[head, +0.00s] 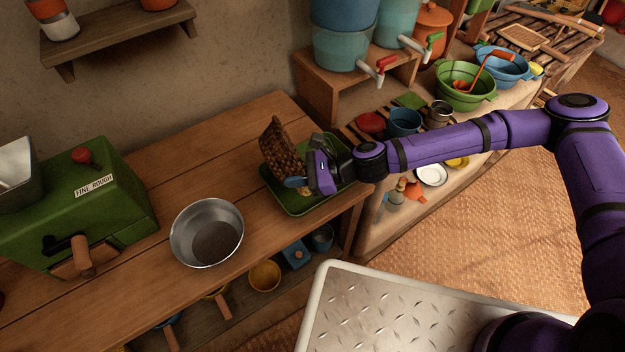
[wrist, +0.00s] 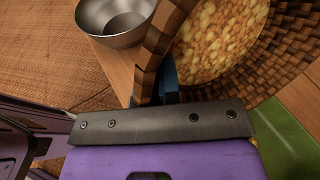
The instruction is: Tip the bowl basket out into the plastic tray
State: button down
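The brown woven bowl basket (head: 281,146) is steeply tilted above the green plastic tray (head: 285,202) on the wooden bench. My gripper (head: 297,182) is at the basket's lower right edge, its blue fingertips shut on the rim. In the wrist view, the basket's checkered wall (wrist: 152,48) runs between the fingers (wrist: 166,82), and a round mass of yellow-orange pieces (wrist: 215,38) shows inside the basket. The green tray (wrist: 285,140) shows at the lower right there. The tray's middle is partly hidden by the basket and gripper in the head view.
A steel bowl (head: 207,232) stands on the bench left of the tray, and a green grinder (head: 75,205) is further left. A shelf with blue water buckets (head: 342,47) is behind. Cups and a red lid (head: 369,123) sit to the right. Bare bench lies between bowl and tray.

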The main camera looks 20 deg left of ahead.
jog(key=shift+w+d+r+g+y+p, duration=0.3)
jog(key=shift+w+d+r+y+p, duration=0.1)
jog(key=shift+w+d+y+p, duration=0.35)
dwell(0.9)
jog(key=shift+w+d+r+m+y, duration=0.25)
jog(key=shift+d+m+y, duration=0.15)
jog(key=shift+d+y, duration=0.15)
dwell(0.8)
jog(key=s+a+h, duration=0.1)
jog(key=s+a+f+n+h, duration=0.1)
jog(key=a, duration=0.1)
jog(key=shift+s+f+t+h, duration=0.15)
jog(key=shift+t+h, duration=0.25)
jog(key=shift+f, duration=0.25)
jog(key=shift+a+h, duration=0.1)
jog(key=shift+h, duration=0.2)
